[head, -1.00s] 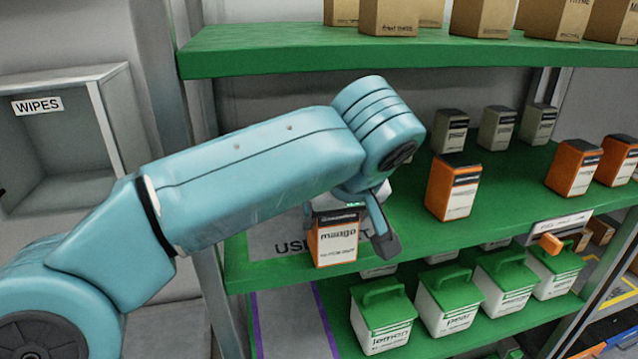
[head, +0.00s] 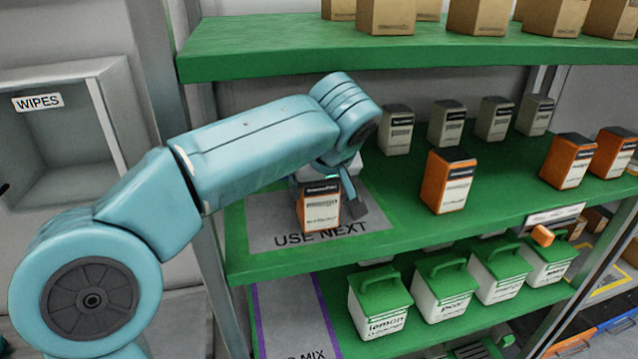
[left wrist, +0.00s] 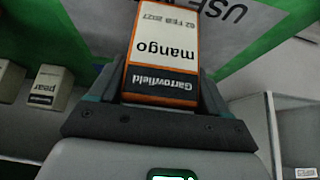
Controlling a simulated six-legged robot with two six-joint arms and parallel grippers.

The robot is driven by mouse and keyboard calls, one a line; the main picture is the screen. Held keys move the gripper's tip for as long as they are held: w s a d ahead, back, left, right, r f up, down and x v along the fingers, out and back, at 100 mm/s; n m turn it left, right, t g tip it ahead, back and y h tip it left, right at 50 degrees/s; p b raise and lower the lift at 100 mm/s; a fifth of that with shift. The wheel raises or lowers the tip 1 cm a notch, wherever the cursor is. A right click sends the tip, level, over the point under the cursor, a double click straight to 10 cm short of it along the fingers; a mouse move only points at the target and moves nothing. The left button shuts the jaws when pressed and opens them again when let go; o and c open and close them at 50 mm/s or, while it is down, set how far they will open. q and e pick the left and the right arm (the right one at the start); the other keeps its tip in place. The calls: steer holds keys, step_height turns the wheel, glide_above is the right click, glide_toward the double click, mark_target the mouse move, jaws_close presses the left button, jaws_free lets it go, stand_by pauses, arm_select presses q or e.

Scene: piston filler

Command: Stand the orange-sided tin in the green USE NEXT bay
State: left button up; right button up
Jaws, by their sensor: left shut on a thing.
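The orange-sided tin (head: 320,209), with a dark top and a white label, is in my left gripper (head: 338,200) in the head view. It is upright over the grey USE NEXT bay (head: 270,222) on the green middle shelf. Whether its base touches the bay I cannot tell. In the left wrist view the tin (left wrist: 162,50) reads "mango" and sits between the two fingers of my left gripper (left wrist: 155,95). Part of the USE NEXT lettering shows beyond it. My right gripper is not in view.
Another orange tin (head: 448,181) stands right of the bay, with grey tins (head: 446,124) behind. More orange tins (head: 568,161) stand further right. White tubs with green lids (head: 380,300) fill the shelf below. The upper green shelf (head: 300,45) overhangs the arm.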

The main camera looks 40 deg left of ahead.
arm_select(q)
steer(key=o, duration=1.4)
steer(key=shift+f, duration=0.1)
steer(key=shift+o, duration=0.2)
steer(key=shift+s+d+r, duration=0.1)
steer(key=shift+r, duration=0.3)
steer(key=p+v, duration=0.1)
steer(key=v, duration=1)
steer(key=shift+r, duration=0.3)
steer(key=shift+s+d, duration=0.15)
steer(key=shift+d, duration=0.05)
